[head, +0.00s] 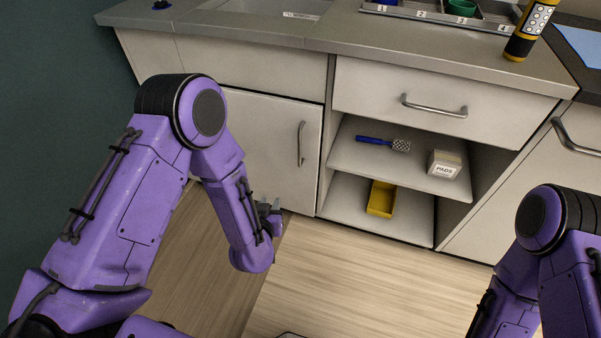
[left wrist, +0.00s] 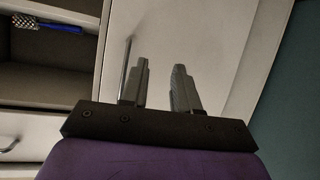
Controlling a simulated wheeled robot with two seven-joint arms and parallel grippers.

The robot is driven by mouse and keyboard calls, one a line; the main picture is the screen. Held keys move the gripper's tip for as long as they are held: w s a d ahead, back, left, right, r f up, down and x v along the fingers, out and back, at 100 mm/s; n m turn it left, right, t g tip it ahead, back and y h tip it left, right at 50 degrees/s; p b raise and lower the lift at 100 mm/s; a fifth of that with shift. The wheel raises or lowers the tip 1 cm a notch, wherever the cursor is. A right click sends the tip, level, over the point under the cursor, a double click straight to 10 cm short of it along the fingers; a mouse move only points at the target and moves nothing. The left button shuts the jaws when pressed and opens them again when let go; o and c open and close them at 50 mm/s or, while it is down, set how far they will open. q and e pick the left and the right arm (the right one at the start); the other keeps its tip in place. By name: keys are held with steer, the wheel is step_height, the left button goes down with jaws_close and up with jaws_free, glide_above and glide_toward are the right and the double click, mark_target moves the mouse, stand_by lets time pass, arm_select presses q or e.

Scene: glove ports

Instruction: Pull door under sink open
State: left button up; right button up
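The door under the sink (head: 270,130) is a pale cabinet panel and looks shut. Its upright metal bar handle (head: 301,143) is near its right edge. My left gripper (head: 272,215) is low in front of the door, below the handle in the head view. In the left wrist view my left gripper (left wrist: 160,85) has two grey fingers apart with nothing between them. The handle (left wrist: 127,65) shows just left of both fingers there, in front of the door (left wrist: 170,35). My right arm is at the right edge of the head view; its gripper is not visible.
An open shelf unit (head: 350,160) right of the door holds a blue brush (head: 380,142), a PADS box (head: 445,164) and a yellow bin (head: 381,199). A drawer (head: 375,85) is above it. The counter (head: 290,40) carries a tray and a black-yellow cylinder (head: 528,30). Floor in front is clear.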

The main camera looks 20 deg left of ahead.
mark_target(299, 150)
arm_select(q)
steer(key=w+d+r+t+b, duration=0.1)
steer(key=w+b, duration=0.1)
steer(key=w, duration=0.4)
steer(key=w+r+t+b, duration=0.1)
steer(key=w+t+b, duration=0.1)
steer(key=w, duration=0.4)
steer(key=w+d+r+m+t+b, duration=0.1)
steer(key=w+t+b, duration=0.1)
steer(key=w, duration=0.4)
steer(key=shift+w+d+r+y+b, duration=0.2)
steer(key=shift+w+d+y+b, duration=0.15)
steer(key=shift+b, duration=0.5)
steer(key=shift+w+r, duration=0.1)
steer(key=shift+w, duration=0.45)
jaws_close()
arm_select(e)
step_height(299, 150, down, 12)
steer(key=shift+r, duration=0.2)
